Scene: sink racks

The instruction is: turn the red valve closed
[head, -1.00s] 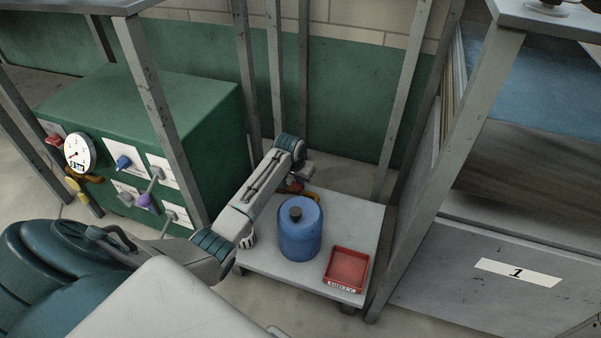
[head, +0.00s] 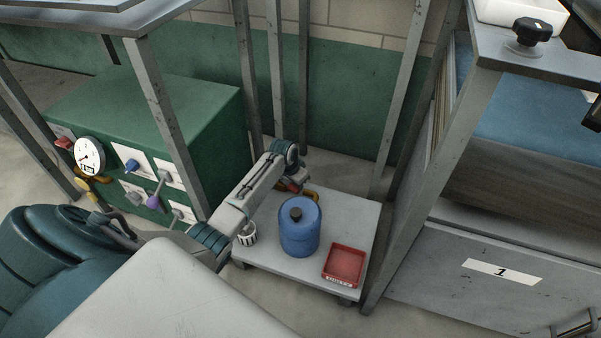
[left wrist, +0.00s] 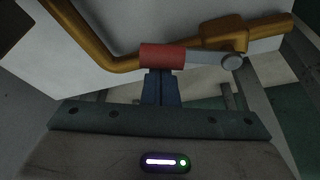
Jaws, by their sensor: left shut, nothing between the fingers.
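The red valve handle (left wrist: 162,57) is a red sleeve on a flat grey lever (left wrist: 205,60) in the left wrist view. The lever joins a yellow-brown valve body (left wrist: 225,35) on a bent pipe of the same colour. My left gripper (left wrist: 160,75) has its blue fingers shut together, with their tips right at the red sleeve; I cannot tell whether they touch it. In the head view my left arm reaches over the low grey table, and its wrist hides most of the valve. A bit of yellow-brown pipe (head: 312,193) shows beside it. My right gripper is not in view.
On the low table (head: 352,215) stand a blue canister (head: 300,228) and a red tray (head: 345,265), close to my left arm. A striped cup (head: 246,235) is beside the arm. Grey posts surround the space. A green cabinet (head: 150,110) with gauge and levers stands left.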

